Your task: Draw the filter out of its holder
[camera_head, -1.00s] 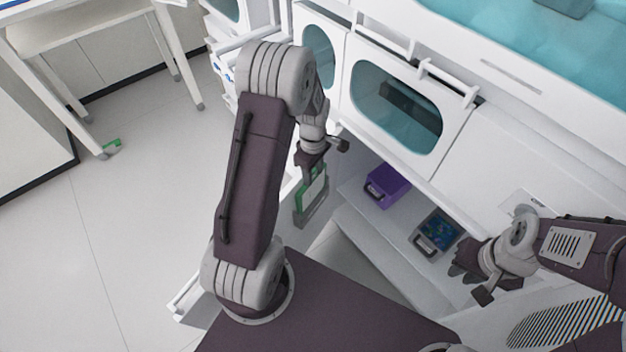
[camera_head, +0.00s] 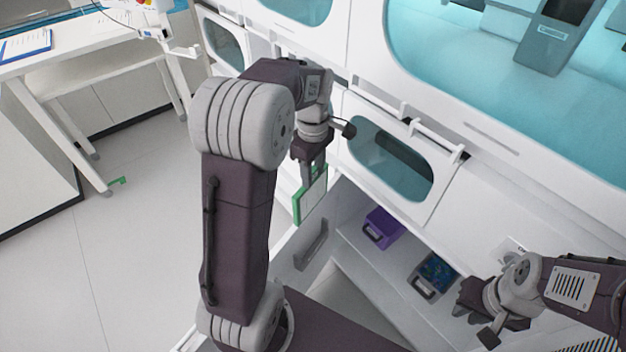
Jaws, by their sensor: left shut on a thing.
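The filter (camera_head: 312,199) is a flat white panel with a green frame. My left gripper (camera_head: 311,172) is shut on its top edge and holds it upright in the air. The grey holder (camera_head: 311,245) is a slim slotted bracket below the filter on the white panel. A gap shows between the filter and the holder, and the holder looks empty. My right gripper (camera_head: 478,318) is at the lower right in front of the white cabinet, with nothing seen in it; its finger opening is hard to make out.
A purple box (camera_head: 382,228) and a dark box with a blue-green top (camera_head: 433,274) stand on the white shelf right of the holder. Cabinet doors with teal windows (camera_head: 390,165) rise behind the filter. A white table (camera_head: 90,45) is at the upper left, with open floor before it.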

